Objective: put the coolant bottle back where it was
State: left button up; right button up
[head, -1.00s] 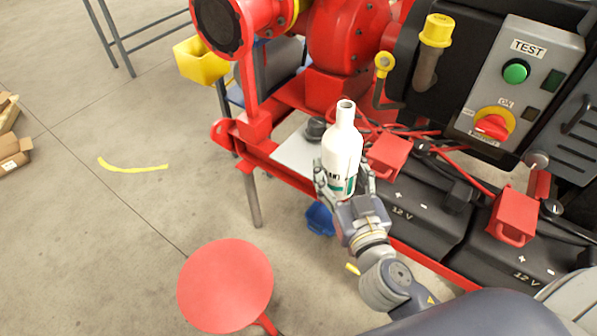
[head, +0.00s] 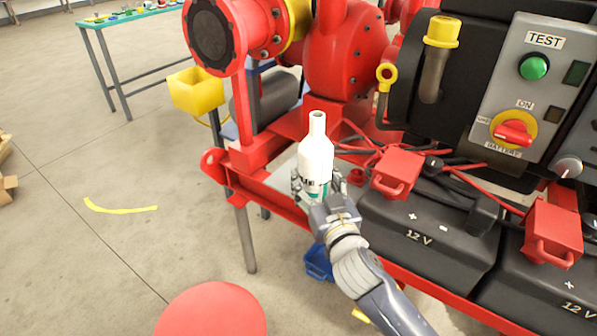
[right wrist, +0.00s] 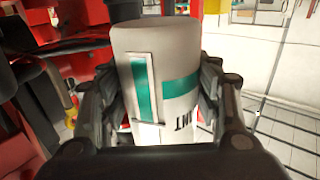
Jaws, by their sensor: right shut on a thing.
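The coolant bottle (head: 316,158) is white with a teal label and a narrow neck. It stands upright in my right gripper (head: 319,188), which is shut around its lower body. In the right wrist view the bottle (right wrist: 165,75) fills the middle, between the two fingers of my right gripper (right wrist: 165,110). In the head view the bottle is in front of a pale plate (head: 283,178) on the red skid frame. Whether its base touches the plate is hidden by the gripper. My left gripper is not in view.
Two black 12 V batteries (head: 420,235) with red terminal clamps (head: 397,172) and cables sit right of the bottle. A control panel (head: 525,90) is at the upper right. A blue container (head: 318,262) is below the frame. A round red top (head: 212,312) is at the bottom.

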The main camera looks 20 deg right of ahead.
jog(key=w, duration=1.1)
jog(key=shift+a+f+b, duration=0.1)
jog(key=shift+f+b, duration=0.3)
notch_tip(320, 180, down, 3)
jog(key=shift+w+f+b, duration=0.15)
jog(key=shift+b, duration=0.45)
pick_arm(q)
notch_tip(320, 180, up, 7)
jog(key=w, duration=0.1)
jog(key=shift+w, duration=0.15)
pick_arm(e)
jog(key=shift+f, duration=0.15)
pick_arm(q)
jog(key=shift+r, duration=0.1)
pick_arm(e)
jog(key=o, duration=1.2)
jog(key=shift+f, duration=0.15)
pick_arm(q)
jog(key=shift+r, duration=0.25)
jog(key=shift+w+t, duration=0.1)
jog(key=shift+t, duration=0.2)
